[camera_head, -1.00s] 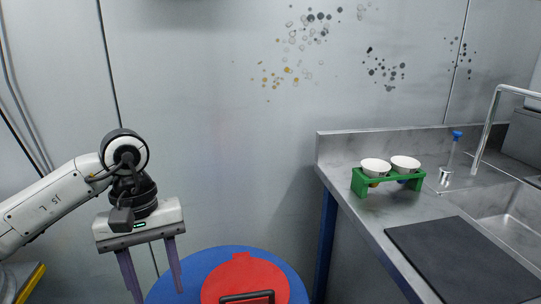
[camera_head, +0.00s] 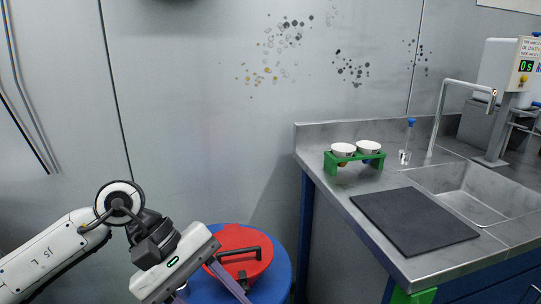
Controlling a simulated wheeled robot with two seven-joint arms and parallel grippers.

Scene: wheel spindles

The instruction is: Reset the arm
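My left arm comes in from the left. My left gripper (camera_head: 205,290) is at the bottom, tilted, in front of the blue barrel. Its two purple-grey fingers are apart, with their tips cut off or hidden near the lower edge, and I see nothing held between them. My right gripper is not in view.
A blue barrel (camera_head: 280,278) with a red lid (camera_head: 233,240) and dark handle stands beside my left gripper. The steel counter at right bears a green rack (camera_head: 376,162) with white cups (camera_head: 343,149), a black mat (camera_head: 413,219), a blue-topped bottle (camera_head: 405,156) and a sink (camera_head: 470,203).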

